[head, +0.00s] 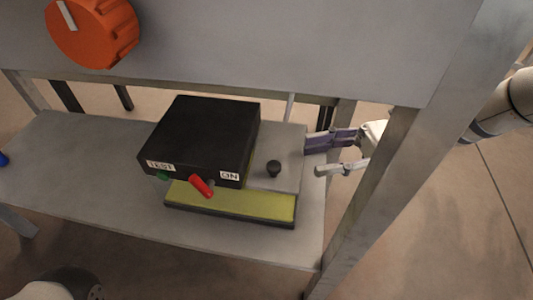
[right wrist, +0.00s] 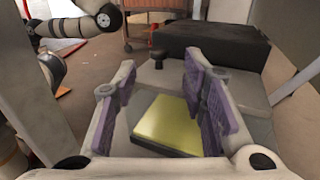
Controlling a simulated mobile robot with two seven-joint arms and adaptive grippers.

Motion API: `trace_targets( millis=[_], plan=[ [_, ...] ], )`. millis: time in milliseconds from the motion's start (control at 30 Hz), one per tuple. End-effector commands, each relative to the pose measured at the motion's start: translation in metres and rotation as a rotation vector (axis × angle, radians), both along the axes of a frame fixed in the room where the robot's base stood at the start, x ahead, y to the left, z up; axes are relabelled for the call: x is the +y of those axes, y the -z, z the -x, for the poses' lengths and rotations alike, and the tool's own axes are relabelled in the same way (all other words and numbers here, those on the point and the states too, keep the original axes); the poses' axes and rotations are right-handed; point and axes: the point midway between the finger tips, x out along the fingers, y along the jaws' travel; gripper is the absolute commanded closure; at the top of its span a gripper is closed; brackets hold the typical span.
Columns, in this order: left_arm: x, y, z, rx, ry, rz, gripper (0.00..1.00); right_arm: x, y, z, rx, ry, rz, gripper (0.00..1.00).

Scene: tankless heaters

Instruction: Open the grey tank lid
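The grey tank lid (head: 285,150) is a flat plate with a black knob (head: 274,168), on the shelf beside the black box. A yellow surface (head: 235,201) in a dark-edged tray shows uncovered in front of the lid. The right wrist view also shows the lid (right wrist: 160,79), its knob (right wrist: 157,58) and the yellow surface (right wrist: 168,122). My right gripper (head: 320,156) is open and empty, right of the lid and apart from the knob. In the right wrist view its purple-padded fingers (right wrist: 158,95) stand wide apart. My left gripper is out of view.
The black box (head: 205,135) carries TEST and ON labels and a red switch (head: 201,186). A grey post (head: 365,200) stands close to my right gripper. A grey panel with an orange dial (head: 95,32) overhangs the shelf. The shelf's left part (head: 90,170) is mostly clear.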

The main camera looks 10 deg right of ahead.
Motion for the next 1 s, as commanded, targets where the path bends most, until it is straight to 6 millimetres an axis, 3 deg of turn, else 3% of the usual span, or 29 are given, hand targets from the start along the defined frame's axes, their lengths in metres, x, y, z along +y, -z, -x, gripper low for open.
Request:
trace_targets(
  millis=[100, 300, 467, 700, 900, 1000],
  plan=[
    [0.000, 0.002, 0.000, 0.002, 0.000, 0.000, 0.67, 0.033, 0.001, 0.003, 0.003, -0.006, -0.001, 0.61],
    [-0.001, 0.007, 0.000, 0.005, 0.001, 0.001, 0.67, 0.074, 0.002, 0.006, 0.002, -0.003, 0.001, 0.61],
    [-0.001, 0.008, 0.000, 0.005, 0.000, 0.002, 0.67, 0.088, 0.001, 0.007, 0.000, -0.001, 0.001, 0.61],
    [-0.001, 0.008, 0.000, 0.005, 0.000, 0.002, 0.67, 0.090, 0.001, 0.007, 0.000, 0.000, 0.001, 0.61],
    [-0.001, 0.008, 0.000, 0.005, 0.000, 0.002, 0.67, 0.090, 0.001, 0.007, 0.000, 0.000, 0.001, 1.00],
    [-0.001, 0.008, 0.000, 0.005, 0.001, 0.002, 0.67, 0.089, 0.001, 0.007, 0.000, 0.000, 0.001, 1.00]
  ],
)
